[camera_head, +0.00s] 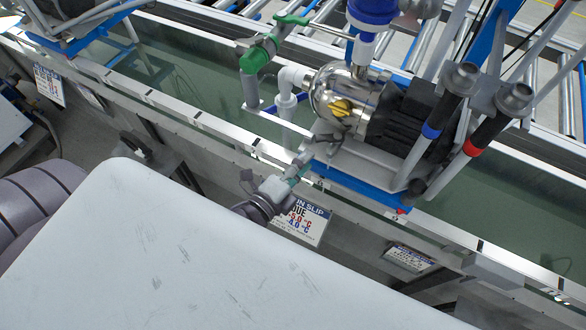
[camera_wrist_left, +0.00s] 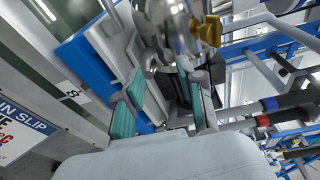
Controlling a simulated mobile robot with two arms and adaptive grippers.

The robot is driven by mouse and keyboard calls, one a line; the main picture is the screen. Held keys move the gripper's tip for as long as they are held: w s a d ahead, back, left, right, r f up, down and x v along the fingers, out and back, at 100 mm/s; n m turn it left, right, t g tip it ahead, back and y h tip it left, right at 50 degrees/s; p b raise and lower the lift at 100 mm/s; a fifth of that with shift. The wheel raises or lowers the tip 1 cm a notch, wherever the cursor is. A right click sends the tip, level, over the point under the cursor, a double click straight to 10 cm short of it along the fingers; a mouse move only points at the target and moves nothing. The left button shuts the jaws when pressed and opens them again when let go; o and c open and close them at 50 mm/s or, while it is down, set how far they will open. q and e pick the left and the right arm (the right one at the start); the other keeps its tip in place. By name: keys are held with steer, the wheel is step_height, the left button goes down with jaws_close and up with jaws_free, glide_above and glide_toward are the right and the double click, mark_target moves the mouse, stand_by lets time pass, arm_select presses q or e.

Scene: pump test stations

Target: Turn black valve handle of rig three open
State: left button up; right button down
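The pump rig (camera_head: 375,125) stands on a blue base over the water tank, with a steel pump head and a yellow knob (camera_head: 340,107). My left gripper (camera_head: 303,163) is at the rig's near lower side, beside the tank rim. In the left wrist view its two teal-padded fingers (camera_wrist_left: 163,108) are apart. A dark part (camera_wrist_left: 181,84), possibly the black valve handle, shows between and beyond the fingertips; I cannot tell whether they touch it. In the head view the handle is small and partly hidden by the gripper. My right gripper is not in view.
A green-handled valve (camera_head: 256,58) and white pipes (camera_head: 286,95) stand left of the pump. Black-gripped bars with blue and red bands (camera_head: 482,133) rise at right.

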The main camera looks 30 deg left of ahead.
arm_select(q)
steer(key=v, duration=0.4)
stand_by(1.3)
